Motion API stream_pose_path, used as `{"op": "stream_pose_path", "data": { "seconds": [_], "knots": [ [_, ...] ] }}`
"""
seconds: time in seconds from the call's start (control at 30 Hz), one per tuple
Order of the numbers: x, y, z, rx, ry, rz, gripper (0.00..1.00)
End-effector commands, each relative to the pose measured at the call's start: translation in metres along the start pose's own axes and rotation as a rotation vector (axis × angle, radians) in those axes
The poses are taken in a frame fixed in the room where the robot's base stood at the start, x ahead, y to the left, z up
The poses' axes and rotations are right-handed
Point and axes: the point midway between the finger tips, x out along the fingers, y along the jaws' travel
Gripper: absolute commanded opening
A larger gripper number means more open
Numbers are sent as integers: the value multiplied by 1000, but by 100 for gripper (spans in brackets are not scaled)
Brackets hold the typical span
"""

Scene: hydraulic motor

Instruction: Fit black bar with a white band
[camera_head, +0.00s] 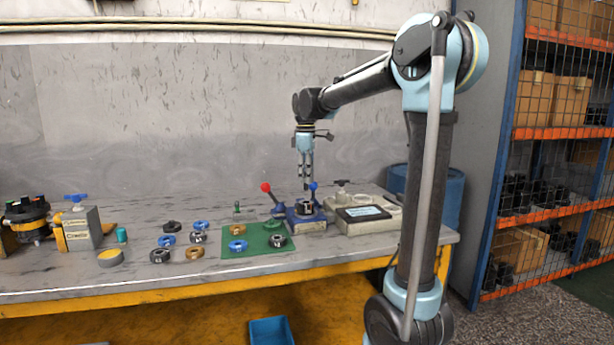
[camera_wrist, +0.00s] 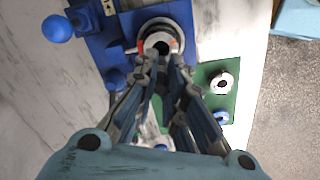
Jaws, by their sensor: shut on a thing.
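My gripper (camera_head: 306,188) points straight down over the blue fixture (camera_head: 304,224) on the workbench. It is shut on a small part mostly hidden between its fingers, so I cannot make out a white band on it. In the wrist view, my fingertips (camera_wrist: 162,66) are close together at the near edge of a round metal part (camera_wrist: 160,32) with a dark centre. This round part sits in the blue fixture (camera_wrist: 183,14). I cannot tell whether the held part touches it. No separate black bar with a white band can be picked out elsewhere.
A red-knobbed lever (camera_head: 266,187) stands left of the fixture. A green mat (camera_head: 262,248) with several ring parts lies front left, with more rings beyond it. A pale box with a dark panel (camera_head: 362,214) stands close on the right.

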Motion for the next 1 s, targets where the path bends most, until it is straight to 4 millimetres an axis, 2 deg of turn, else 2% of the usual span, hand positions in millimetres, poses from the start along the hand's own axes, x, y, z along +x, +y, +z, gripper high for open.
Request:
{"op": "stream_pose_path", "data": {
  "seconds": [0.6, 1.0],
  "knots": [
    [32, 3, 7, 10, 0, 0, 0],
    [34, 3, 7, 10, 0, 0, 0]
  ]
}}
